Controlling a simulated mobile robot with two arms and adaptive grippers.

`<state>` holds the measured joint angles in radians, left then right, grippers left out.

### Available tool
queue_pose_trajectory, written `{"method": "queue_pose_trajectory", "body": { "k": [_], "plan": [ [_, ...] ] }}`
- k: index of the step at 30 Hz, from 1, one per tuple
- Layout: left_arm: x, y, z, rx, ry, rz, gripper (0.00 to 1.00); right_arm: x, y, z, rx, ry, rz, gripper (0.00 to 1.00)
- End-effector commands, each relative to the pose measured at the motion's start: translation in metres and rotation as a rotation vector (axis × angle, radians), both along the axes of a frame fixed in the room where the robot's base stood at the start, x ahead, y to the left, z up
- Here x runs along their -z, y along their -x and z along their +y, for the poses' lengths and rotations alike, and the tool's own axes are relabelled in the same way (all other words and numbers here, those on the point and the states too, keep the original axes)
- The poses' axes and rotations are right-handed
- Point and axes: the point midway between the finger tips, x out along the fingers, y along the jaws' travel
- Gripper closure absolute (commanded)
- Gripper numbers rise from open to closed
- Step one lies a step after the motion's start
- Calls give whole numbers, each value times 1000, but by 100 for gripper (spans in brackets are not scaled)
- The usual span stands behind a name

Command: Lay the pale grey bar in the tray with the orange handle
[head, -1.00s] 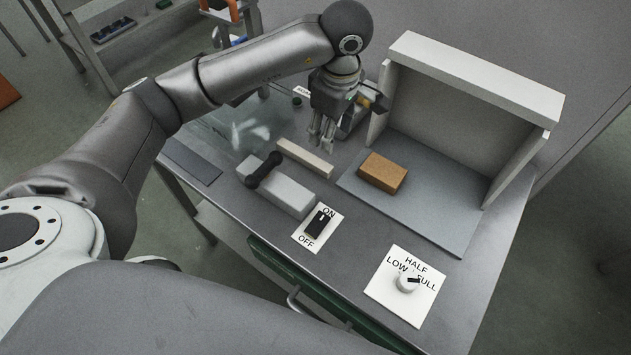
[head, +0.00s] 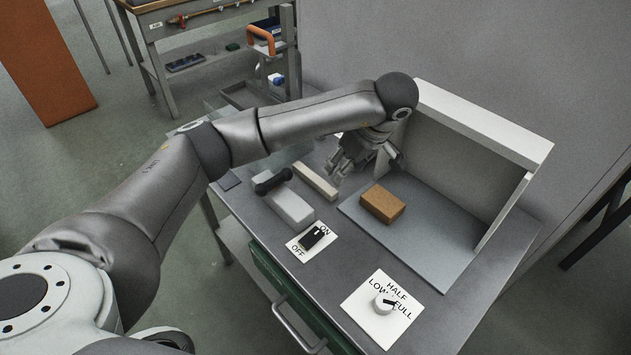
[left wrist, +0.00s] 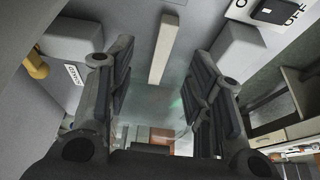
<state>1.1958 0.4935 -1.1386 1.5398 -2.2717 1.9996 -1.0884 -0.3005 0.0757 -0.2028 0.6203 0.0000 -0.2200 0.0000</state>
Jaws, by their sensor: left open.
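The pale grey bar (head: 315,181) lies on the workbench, between a grey block with a dark handle and my left gripper. It also shows in the left wrist view (left wrist: 164,48), between the spread fingers and beyond them. My left gripper (head: 342,165) is open and empty, just beyond the bar's far end and apart from it. Its fingers also show in the left wrist view (left wrist: 163,58). An orange handle (head: 262,40) stands at the back on a separate stand; the tray under it is only partly visible. My right gripper is not in view.
A grey block (head: 291,207) with a dark handle lies left of the bar. A brown brick (head: 382,203) rests on a grey board under a pale hood (head: 485,121). An ON/OFF switch (head: 312,238) and a dial (head: 382,303) sit near the front. A rear bench (head: 207,33) stands behind.

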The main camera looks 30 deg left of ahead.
Motion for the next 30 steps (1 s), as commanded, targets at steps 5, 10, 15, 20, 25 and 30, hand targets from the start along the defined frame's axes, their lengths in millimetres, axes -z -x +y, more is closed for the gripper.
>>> {"method": "queue_pose_trajectory", "body": {
  "k": [5, 10, 15, 20, 25, 30],
  "plan": [
    [27, -2, 11, -4, 2, 5, 53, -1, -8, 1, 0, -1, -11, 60],
    [41, -4, 16, -1, 0, 2, 53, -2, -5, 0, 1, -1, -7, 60],
    [55, -1, 18, -1, 1, 5, 53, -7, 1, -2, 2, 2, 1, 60],
    [77, 1, 22, -3, 1, 5, 53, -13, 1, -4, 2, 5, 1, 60],
    [91, -2, 28, -2, 1, 2, 53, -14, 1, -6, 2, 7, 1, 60],
    [93, -3, 28, 0, 1, 0, 53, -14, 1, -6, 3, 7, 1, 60]
  ]
}}
